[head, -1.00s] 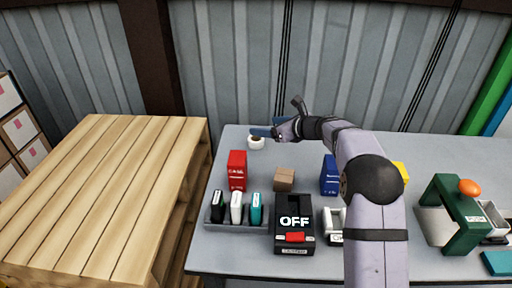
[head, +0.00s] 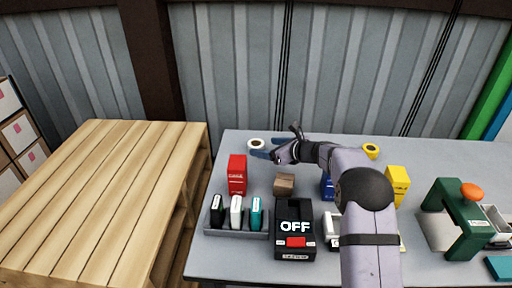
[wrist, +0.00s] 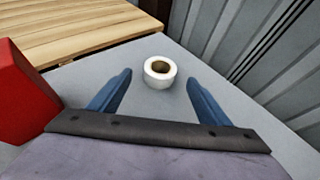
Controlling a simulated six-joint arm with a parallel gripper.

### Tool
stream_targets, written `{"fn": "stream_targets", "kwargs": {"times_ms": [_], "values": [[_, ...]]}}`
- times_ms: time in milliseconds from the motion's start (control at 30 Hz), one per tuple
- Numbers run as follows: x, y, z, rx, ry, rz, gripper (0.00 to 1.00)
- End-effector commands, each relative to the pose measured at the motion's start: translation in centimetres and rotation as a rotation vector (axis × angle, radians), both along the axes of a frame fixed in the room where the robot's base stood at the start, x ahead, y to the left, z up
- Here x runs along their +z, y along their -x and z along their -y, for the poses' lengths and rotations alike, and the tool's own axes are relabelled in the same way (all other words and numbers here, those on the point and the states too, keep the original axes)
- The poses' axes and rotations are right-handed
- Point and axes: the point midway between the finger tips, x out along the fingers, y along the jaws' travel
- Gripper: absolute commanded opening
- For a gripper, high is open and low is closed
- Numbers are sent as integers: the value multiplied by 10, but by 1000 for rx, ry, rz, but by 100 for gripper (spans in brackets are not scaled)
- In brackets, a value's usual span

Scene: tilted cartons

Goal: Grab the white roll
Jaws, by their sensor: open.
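The white roll (head: 256,145) lies flat on the grey table near its back left corner, with its brown core facing up. In the wrist view the white roll (wrist: 160,72) sits ahead of my gripper (wrist: 165,82), roughly centred between the two blue fingers and at or just past their tips. My gripper (head: 264,154) is open and empty. In the head view its fingers are close to the front right of the roll. I cannot tell whether either finger touches it.
A red carton (head: 237,175) stands left of my gripper, and it also shows in the wrist view (wrist: 25,95). A brown box (head: 284,184), a rack (head: 236,233) and a black OFF device (head: 294,228) stand nearer the front. A yellow roll (head: 370,151) lies at right. A wooden pallet table (head: 110,190) adjoins at left.

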Motion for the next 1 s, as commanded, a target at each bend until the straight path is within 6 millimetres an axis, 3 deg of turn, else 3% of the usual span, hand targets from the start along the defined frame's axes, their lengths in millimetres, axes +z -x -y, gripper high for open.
{"fn": "stream_targets", "kwargs": {"times_ms": [433,833,1000], "values": [[-18,-26,-27,2,1,-1,71],[-21,-30,-31,1,0,0,71],[-21,-30,-31,1,0,-1,33]]}}
